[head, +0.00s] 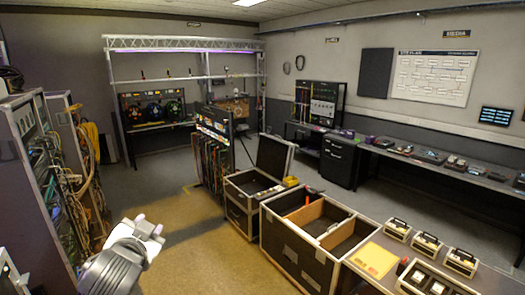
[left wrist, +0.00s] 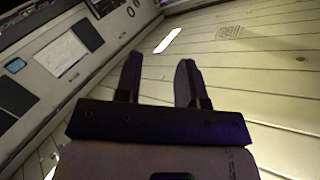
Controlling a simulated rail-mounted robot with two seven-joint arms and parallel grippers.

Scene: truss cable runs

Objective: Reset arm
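The task names only the arm. In the head view, a grey and white arm part of mine (head: 125,258) rises from the bottom edge at lower left, over the floor; its fingers cannot be made out there. In the left wrist view, my left gripper (left wrist: 160,65) shows two dark fingers with a clear gap between them and nothing held. Behind the fingers are pale ceiling planks (left wrist: 250,65) and a tilted wall with a white board (left wrist: 62,54). My right gripper is in neither view.
Cable racks (head: 75,165) stand close at left. An open divided case (head: 305,235) and a smaller lidded case (head: 250,190) stand at centre right. A truss frame (head: 180,45) is at the back. A long bench (head: 440,170) runs along the right wall. Tan floor (head: 195,245) is clear.

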